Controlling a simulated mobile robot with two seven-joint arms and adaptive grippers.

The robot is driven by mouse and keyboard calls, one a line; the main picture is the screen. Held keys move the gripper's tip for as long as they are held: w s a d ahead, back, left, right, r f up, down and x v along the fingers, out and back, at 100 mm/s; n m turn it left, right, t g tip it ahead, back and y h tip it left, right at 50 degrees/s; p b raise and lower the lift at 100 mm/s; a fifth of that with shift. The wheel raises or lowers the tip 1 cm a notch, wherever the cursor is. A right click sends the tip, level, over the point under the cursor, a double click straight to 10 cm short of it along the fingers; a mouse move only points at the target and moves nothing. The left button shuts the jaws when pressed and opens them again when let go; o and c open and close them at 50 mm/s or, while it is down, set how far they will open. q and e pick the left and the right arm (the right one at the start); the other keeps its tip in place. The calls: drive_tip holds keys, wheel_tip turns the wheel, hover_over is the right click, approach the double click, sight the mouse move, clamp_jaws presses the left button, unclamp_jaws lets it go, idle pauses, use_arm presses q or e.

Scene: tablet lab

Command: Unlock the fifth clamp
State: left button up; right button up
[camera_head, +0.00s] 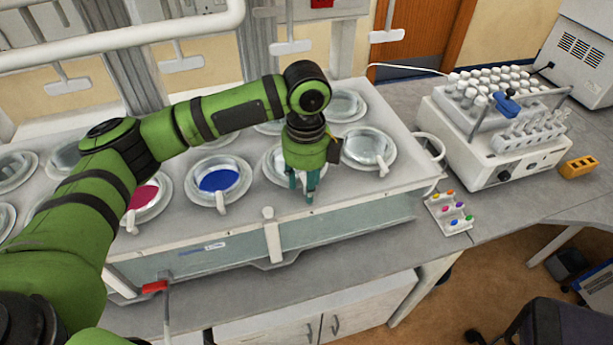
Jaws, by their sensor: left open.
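A long white bath station holds rows of round clear vessels, each with a small white clamp tab on its rim. In the front row, one vessel has magenta liquid (148,198), one has blue liquid (217,180), and a clear one (368,148) stands at the right end with its clamp (382,166) pointing forward. My left gripper (303,188) points down, fingers apart, at the front vessel (273,165) between the blue one and the right-end one. It hides most of that vessel and its clamp. I cannot tell whether the fingers touch the clamp. My right gripper is not in view.
A white device with a vial rack (490,100) stands on the bench at right. A small tray of coloured pieces (449,213) and a yellow block (577,167) lie near it. White T-shaped handles (291,47) hang behind the station. The front bench strip is mostly clear.

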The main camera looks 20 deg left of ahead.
use_arm(q)
drive_tip(key=shift+f, duration=0.3)
drive_tip(key=shift+c, duration=0.4)
